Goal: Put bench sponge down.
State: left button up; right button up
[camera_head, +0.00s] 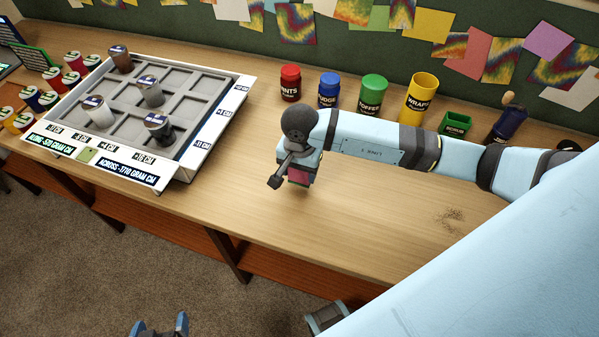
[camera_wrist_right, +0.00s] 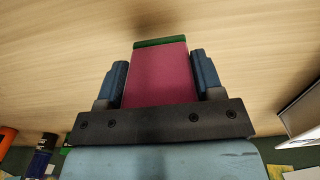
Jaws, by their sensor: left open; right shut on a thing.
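The bench sponge (camera_wrist_right: 160,78) is a magenta block with a green strip at its far end. In the right wrist view it sits between the two blue fingers of my right gripper (camera_wrist_right: 162,70), which is shut on it. In the head view the sponge (camera_head: 299,178) shows as a small pink patch under my right wrist, over the wooden bench (camera_head: 350,225). Whether its underside touches the wood I cannot tell. My left gripper (camera_head: 160,328) is open and empty at the bottom edge of the head view, in front of the bench and over the carpet.
A grey compartment tray (camera_head: 188,88) with several small canisters stands to the left. Red (camera_head: 290,83), blue (camera_head: 328,91), green (camera_head: 371,95) and yellow (camera_head: 419,98) containers stand along the back. A green box (camera_head: 456,124) is behind my right arm. Bare wood surrounds the sponge.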

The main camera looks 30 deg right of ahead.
jog(key=shift+f, duration=0.9)
jog(key=o, duration=0.4)
jog(key=shift+f, duration=0.1)
jog(key=o, duration=0.5)
jog(key=shift+r, duration=0.45)
notch_tip(320, 180, up, 12)
jog(key=shift+f+b, duration=0.2)
jog(key=shift+b, duration=0.2)
